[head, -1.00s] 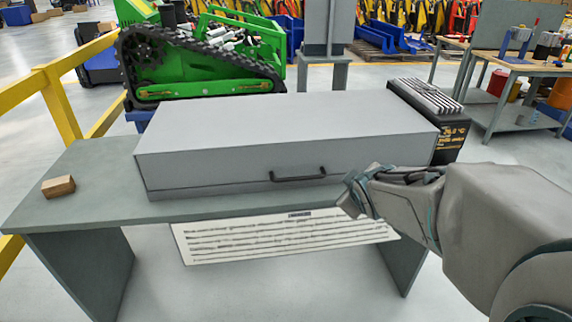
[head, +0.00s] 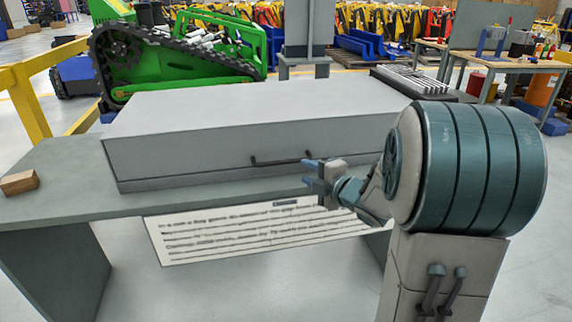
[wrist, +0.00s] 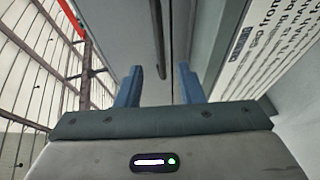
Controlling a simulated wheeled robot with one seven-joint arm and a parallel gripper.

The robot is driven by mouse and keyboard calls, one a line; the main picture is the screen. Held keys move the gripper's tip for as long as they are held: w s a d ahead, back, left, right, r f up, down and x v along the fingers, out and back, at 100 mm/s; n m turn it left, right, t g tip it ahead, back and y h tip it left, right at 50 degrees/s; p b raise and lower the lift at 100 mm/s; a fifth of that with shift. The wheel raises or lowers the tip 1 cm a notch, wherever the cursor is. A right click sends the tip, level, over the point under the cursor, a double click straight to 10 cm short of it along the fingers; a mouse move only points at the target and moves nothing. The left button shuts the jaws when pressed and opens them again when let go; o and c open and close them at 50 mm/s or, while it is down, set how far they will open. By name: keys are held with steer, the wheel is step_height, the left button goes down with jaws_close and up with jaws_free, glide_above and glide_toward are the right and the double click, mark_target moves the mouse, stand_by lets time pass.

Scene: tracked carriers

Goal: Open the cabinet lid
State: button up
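The grey cabinet (head: 200,155) is a long flat box on a grey-green table, with its lid (head: 250,105) down. The handle also shows in the wrist view (wrist: 158,45), ahead of the fingers. My gripper (head: 312,172) is just in front of the cabinet, near the right end of the handle and slightly below it. In the wrist view its two blue fingers (wrist: 160,85) stand apart with nothing between them. I see no contact with the handle.
The table (head: 60,200) has a wooden block (head: 19,183) at its left end. A dark ribbed box (head: 420,82) stands at the cabinet's right. A white text sheet (head: 230,235) hangs below the table's front edge. A yellow railing (head: 28,100) is on the left.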

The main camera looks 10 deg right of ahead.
mark_target(288, 162)
steer(key=x, duration=1)
steer(key=shift+w+a+f, duration=0.15)
steer(key=shift+w, duration=0.1)
jaws_close()
